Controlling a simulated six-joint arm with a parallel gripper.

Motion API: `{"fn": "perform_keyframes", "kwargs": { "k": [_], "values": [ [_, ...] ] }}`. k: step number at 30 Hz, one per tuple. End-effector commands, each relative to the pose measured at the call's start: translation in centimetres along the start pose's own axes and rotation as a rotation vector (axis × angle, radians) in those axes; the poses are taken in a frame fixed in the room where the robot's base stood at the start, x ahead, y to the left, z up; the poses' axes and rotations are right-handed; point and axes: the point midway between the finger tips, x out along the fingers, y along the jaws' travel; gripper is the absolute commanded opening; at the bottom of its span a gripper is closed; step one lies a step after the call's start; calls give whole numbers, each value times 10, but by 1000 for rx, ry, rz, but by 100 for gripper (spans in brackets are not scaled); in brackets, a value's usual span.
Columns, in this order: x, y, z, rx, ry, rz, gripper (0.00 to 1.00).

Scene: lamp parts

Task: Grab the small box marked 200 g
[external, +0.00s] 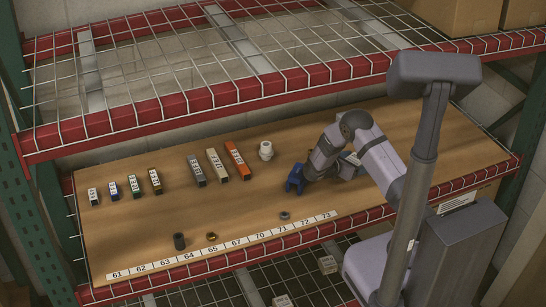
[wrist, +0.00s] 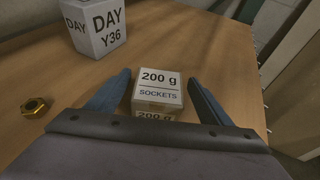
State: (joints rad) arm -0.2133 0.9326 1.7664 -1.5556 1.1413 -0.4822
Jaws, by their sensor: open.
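The small box marked 200 g (wrist: 159,84) shows in the wrist view, pale with the word SOCKETS on its top face. It lies between the two blue fingers of my gripper (wrist: 158,78), with a gap visible on each side. The lower part of its near face is cut off by the gripper body. In the external view my gripper (external: 294,179) is low over the wooden shelf, and I cannot make out the 200 g box there. My gripper is open.
In the wrist view a white box marked DAY Y36 (wrist: 95,28) stands beyond the left finger, and a brass nut (wrist: 35,107) lies at left. Externally, a white round part (external: 265,151) and an orange long box (external: 237,160) stand left of my gripper. A numbered strip (external: 225,246) runs along the front.

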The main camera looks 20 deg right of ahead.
Motion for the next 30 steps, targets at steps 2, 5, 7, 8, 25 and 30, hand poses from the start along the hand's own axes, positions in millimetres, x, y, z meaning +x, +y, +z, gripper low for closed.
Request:
{"fn": "perform_keyframes", "kwargs": {
  "k": [2,5,7,8,25,30],
  "values": [
    [11,1,2,0,1,-2,73],
    [23,2,2,0,1,-2,73],
    [29,1,2,0,0,-2,73],
    [31,2,2,0,0,-1,73],
    [33,2,2,1,-1,1,24],
    [33,2,2,1,-1,1,24]
  ]
}}
